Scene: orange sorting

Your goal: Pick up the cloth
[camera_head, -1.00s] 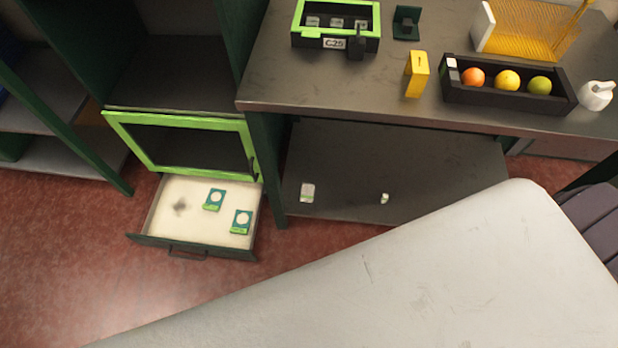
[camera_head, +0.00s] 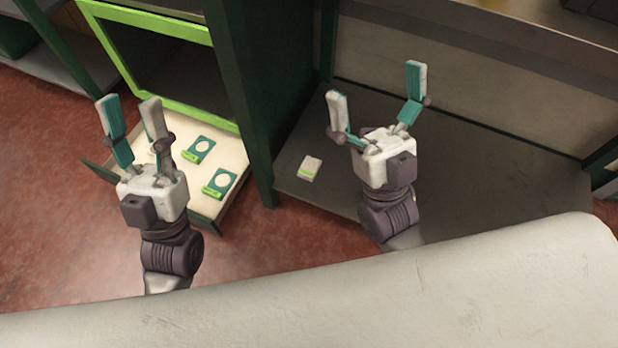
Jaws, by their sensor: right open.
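No cloth can be made out for certain. A small white and green item (camera_head: 310,168) lies flat on the dark lower shelf (camera_head: 480,185); I cannot tell whether it is cloth. My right gripper (camera_head: 376,84) is open and empty, above the shelf and to the right of that item. My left gripper (camera_head: 128,103) is open and empty, in front of the open drawer, and hides part of it.
The open drawer (camera_head: 208,207) holds two green cards (camera_head: 199,149) (camera_head: 218,182) with white discs. A green-framed door (camera_head: 175,103) is above it. A dark green post (camera_head: 245,110) stands between drawer and shelf. A pale surface (camera_head: 330,300) fills the foreground.

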